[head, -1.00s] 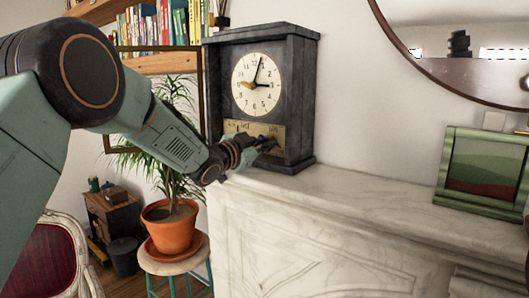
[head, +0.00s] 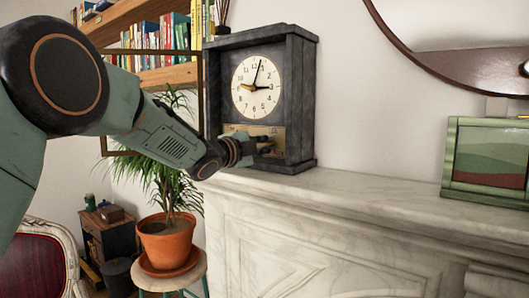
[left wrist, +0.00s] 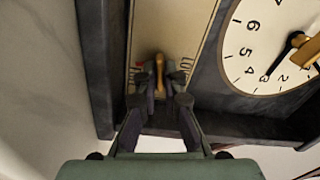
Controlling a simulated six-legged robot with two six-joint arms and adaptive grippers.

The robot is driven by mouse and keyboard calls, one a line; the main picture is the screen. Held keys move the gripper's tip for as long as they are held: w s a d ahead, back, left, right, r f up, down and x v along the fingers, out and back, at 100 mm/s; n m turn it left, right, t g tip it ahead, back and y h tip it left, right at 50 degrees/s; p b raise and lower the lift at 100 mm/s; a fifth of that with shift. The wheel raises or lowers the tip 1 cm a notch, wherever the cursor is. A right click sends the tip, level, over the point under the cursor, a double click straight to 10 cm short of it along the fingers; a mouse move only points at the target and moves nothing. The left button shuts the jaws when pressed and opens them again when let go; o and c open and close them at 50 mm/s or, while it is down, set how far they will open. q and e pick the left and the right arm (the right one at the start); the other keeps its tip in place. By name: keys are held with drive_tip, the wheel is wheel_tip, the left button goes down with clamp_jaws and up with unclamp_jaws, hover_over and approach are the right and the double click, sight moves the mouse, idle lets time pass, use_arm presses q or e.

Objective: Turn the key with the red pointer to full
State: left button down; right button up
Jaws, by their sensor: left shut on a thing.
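The dark stone mantel clock (head: 297,95) stands upright with its white dial (head: 257,85) facing me. A brass plate (head: 268,133) lies below the dial. My left gripper (head: 252,150) is at this plate, with its fingertips hard to make out in the head view. In the left wrist view my left gripper (left wrist: 159,92) is shut on a brass key (left wrist: 160,68) in front of the plate. Dark lettering shows right of the key and a small red patch left of it. I cannot tell whether the red is the pointer. My right gripper is not in view.
The clock stands on a white marble mantel (head: 345,190), clear to its right as far as a green picture frame (head: 489,160). A thin-framed pane (head: 202,85) stands out at the clock's left. A potted plant (head: 167,242) is on a stool below left.

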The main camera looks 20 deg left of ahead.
use_arm(q)
drive_tip(key=shift+r+m, duration=0.2)
drive_tip(key=shift+m, duration=0.1)
idle(0.4)
drive_tip(key=c, duration=1.5)
unclamp_jaws()
drive_tip(key=shift+o, duration=0.2)
drive_tip(key=shift+w+d+f, duration=0.1)
drive_tip(key=shift+f, duration=0.05)
drive_tip(key=shift+s+a, duration=0.3)
drive_tip(key=shift+s, duration=0.25)
drive_tip(key=v, duration=1)
drive_tip(key=shift+s, duration=0.4)
drive_tip(key=shift+s+a, duration=0.1)
